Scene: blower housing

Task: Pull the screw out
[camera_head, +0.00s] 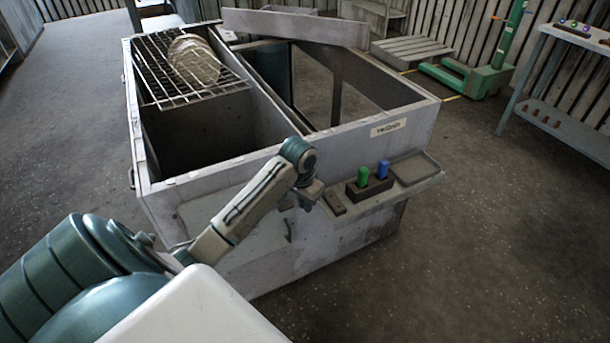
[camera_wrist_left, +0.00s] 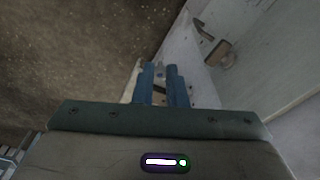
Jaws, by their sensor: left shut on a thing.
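My right gripper is not in view.
The ledge holds a green and a blue handle (camera_head: 363,176) in a dark holder, beside a shallow tray (camera_head: 415,168). A wire rack (camera_head: 160,75) with a stack of round discs (camera_head: 195,58) lies across the housing's open top. A green pallet jack (camera_head: 485,78) stands behind right.

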